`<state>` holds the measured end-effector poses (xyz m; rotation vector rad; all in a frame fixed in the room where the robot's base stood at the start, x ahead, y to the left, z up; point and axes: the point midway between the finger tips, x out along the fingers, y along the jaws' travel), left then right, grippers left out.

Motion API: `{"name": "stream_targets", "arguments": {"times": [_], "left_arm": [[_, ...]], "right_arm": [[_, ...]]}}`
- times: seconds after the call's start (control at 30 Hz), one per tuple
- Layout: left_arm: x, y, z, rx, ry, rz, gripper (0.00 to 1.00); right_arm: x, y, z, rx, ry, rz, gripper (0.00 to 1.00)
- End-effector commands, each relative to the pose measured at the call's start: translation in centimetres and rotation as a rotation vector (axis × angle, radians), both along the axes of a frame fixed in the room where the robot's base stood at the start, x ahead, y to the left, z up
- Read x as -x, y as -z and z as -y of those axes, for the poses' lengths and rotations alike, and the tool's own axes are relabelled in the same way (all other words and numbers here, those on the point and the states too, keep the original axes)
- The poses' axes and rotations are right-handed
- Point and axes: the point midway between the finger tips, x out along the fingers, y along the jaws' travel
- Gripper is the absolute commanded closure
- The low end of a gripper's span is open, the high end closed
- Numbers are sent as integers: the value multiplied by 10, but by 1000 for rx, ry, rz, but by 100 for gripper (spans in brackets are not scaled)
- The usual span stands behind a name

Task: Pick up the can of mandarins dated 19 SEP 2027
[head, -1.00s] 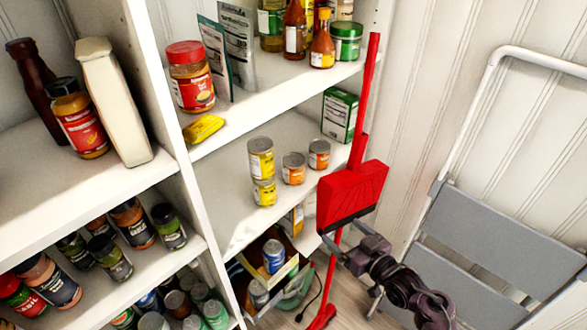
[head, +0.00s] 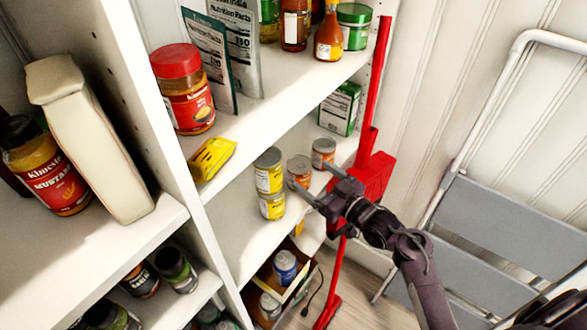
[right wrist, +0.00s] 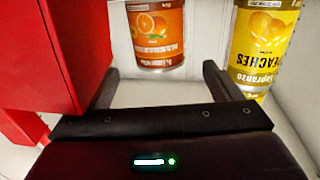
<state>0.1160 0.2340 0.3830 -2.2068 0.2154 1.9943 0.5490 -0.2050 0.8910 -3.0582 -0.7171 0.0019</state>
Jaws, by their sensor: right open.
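Two small cans with orange labels stand on the middle shelf in the head view: a nearer one (head: 299,170) and one behind to its right (head: 323,152). In the right wrist view an orange can (right wrist: 160,35) shows upside down, with orange fruit pictured on its label. I cannot read a date on any can. My right gripper (head: 310,175) is open and empty, its fingers pointing at the orange cans. In the right wrist view the can lies ahead, between the fingers' lines, apart from them. My left gripper is not in view.
Two stacked yellow peaches cans (head: 268,172) stand left of the orange cans. A red dustpan and broom (head: 372,178) stand close on the right. A green-and-white box (head: 340,108) is behind. A yellow packet (head: 211,158) lies at the left. A grey folding step stool (head: 500,225) leans right.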

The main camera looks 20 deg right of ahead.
Motion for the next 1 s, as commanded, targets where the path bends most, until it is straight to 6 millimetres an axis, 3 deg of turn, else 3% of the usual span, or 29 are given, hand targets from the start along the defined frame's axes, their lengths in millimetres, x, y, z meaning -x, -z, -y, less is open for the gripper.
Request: {"name": "stream_targets", "arguments": {"times": [0.2,0.4,0.7,1.0], "left_arm": [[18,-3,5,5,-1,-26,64],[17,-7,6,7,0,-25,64],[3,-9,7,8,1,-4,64],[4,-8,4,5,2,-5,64]], "right_arm": [[-25,-2,-12,-3,0,1,15],[-50,-1,-26,-1,-1,0,15],[-56,0,-28,1,0,0,15],[-55,0,-28,1,0,0,52]]}}
